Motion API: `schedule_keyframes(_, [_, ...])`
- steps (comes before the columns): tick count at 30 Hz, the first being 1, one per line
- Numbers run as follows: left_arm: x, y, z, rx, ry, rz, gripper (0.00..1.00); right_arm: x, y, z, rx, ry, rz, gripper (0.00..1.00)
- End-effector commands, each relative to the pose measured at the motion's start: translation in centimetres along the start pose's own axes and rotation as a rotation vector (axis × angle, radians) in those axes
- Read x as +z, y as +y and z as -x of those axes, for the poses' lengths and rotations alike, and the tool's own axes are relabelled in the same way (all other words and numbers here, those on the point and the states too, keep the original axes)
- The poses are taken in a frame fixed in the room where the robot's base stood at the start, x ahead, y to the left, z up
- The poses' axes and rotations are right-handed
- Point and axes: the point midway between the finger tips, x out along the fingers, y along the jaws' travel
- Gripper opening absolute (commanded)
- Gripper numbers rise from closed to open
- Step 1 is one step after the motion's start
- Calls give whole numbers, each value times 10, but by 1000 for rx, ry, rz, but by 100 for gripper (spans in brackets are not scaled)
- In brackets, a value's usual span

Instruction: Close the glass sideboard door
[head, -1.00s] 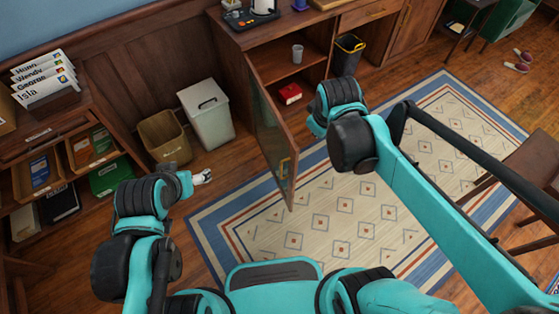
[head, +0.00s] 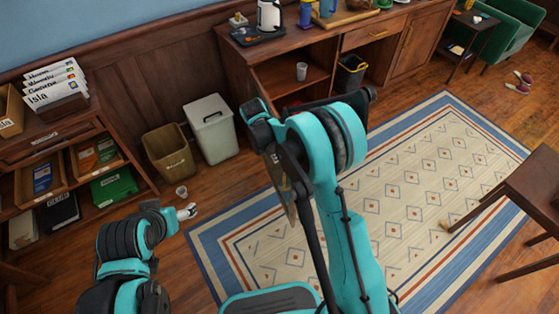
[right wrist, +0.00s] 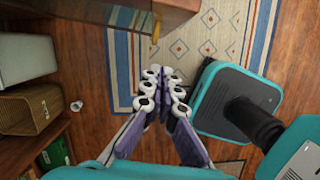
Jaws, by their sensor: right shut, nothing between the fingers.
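The glass sideboard door (head: 291,212) stands open, sticking out from the left end of the wooden sideboard (head: 292,42). In the head view my right arm covers most of it. In the right wrist view the door's wooden frame (right wrist: 176,20) with its yellow handle (right wrist: 156,30) is at the top. My right gripper (right wrist: 165,80) is shut and empty, its fingertips below the handle in that picture and apart from it. My right fingers are hidden in the head view. My left gripper (head: 188,211) is low at left, away from the door; its jaw state is unclear.
A tan bin (head: 168,153) and a grey-white bin (head: 211,128) stand left of the sideboard. A small cup (head: 181,190) is on the floor by them. A patterned rug (head: 415,190) covers the floor. A wooden table or chair (head: 530,200) is at right.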

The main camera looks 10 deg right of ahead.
Motion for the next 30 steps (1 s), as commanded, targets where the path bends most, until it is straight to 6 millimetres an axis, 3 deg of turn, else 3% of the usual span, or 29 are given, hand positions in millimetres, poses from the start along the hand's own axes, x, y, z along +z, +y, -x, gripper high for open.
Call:
schedule_keyframes(12, [24,0,-33,0,0,0,72,-1,1,-91,2,1,-4,0])
schedule_keyframes(21, [30,0,-42,0,0,0,72,35,0,-95,1,1,-4,0])
schedule_keyframes(30, [30,0,-42,0,0,0,72,39,0,-94,2,1,-3,0])
